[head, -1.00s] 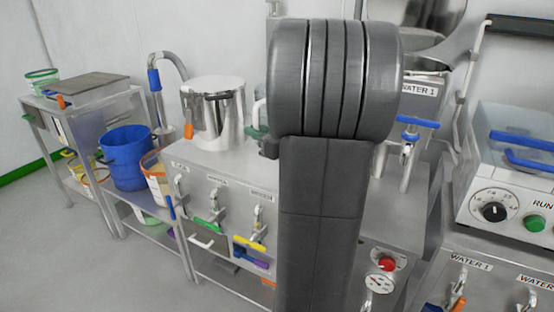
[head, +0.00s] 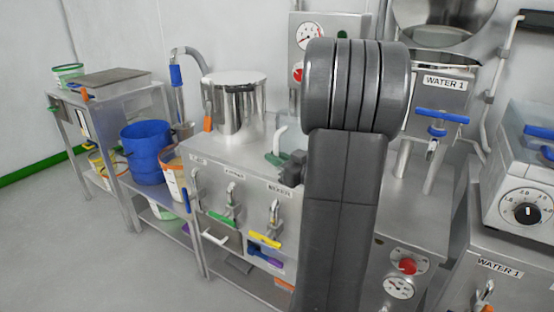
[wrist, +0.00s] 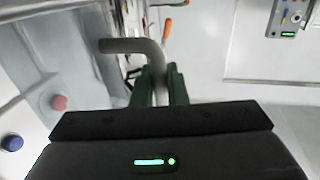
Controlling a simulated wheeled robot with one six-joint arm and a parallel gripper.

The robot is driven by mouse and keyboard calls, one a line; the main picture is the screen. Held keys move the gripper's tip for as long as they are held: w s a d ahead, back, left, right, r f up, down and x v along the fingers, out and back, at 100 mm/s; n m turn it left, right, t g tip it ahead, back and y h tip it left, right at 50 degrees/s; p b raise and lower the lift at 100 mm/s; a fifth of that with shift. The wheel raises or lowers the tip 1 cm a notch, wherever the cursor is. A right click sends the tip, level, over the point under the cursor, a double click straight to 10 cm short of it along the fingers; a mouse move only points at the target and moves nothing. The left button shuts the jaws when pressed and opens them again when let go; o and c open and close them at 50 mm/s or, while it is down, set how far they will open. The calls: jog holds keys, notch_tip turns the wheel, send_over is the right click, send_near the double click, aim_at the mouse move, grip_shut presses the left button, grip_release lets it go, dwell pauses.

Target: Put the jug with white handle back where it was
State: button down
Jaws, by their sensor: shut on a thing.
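My gripper (wrist: 161,80) shows in the wrist view as two dark green fingers, closed on a bent handle (wrist: 138,46). The handle looks grey there. In the head view a pale, curved handle (head: 281,137) sticks up just left of my arm, beside a green fingertip (head: 274,159). I take it for the white handle of the jug. The jug's body cannot be made out in either view; my arm covers much of that area in the head view. The handle appears above the steel counter with the valves.
A steel pot (head: 238,105) stands on the valve counter (head: 222,165). A blue bucket (head: 146,152) and an orange-rimmed bucket (head: 174,176) stand on the lower bench to the left. The floor at lower left is clear.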

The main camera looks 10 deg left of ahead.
jog(key=shift+f, duration=0.15)
jog(key=c, duration=1.5)
grip_release()
jog(key=shift+o, duration=0.2)
jog(key=shift+d+r, duration=0.2)
jog(key=p+v, duration=0.1)
jog(key=v, duration=1)
jog(key=shift+s+d+p, duration=0.25)
jog(key=shift+s+p, duration=0.1)
jog(key=shift+p, duration=0.05)
jog(key=shift+f, duration=0.1)
